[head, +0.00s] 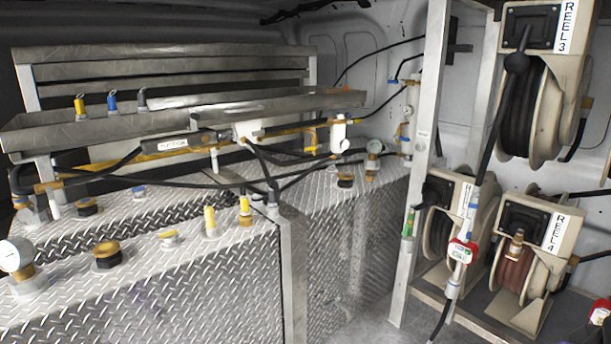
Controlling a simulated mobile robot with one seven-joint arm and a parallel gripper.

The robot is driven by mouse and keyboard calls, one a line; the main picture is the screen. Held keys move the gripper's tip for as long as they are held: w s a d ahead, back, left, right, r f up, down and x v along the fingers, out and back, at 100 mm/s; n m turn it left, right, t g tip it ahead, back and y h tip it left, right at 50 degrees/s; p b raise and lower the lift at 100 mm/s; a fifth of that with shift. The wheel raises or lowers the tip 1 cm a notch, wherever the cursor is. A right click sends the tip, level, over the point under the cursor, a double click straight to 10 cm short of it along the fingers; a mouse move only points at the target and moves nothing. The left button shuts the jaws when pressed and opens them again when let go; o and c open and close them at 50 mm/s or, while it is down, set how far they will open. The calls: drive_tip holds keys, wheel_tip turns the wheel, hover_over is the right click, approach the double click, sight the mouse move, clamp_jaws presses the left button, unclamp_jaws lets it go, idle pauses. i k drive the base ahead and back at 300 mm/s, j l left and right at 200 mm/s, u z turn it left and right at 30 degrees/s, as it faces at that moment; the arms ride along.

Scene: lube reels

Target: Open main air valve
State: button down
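No valve carries a readable label naming it the main air valve, so I cannot tell which one it is. A small blue-handled fitting (404,82) sits on the wall piping beside the metal post. Below it is a gauge or regulator fitting (405,125) on the same pipe run. Yellow (80,106) and blue (112,101) upright fittings stand at the back of the metal trough. Two yellow-topped fittings (210,218) (245,207) stand on the tank top. My gripper is not in view.
A metal post (425,150) stands before the hose reels REEL 3 (528,90) and REEL 4 (527,250). Hoses cross above the tanks (170,184).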

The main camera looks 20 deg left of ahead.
sight(55, 207)
drive_tip(key=u, duration=2.75)
drive_tip(key=i+l+u, duration=0.3)
drive_tip(key=l, duration=0.35)
drive_tip(key=i+l, duration=0.3)
drive_tip(key=l, duration=0.2)
drive_tip(key=i+l, duration=0.35)
drive_tip(key=l, duration=0.15)
drive_tip(key=i+l, duration=0.3)
drive_tip(key=l, duration=0.2)
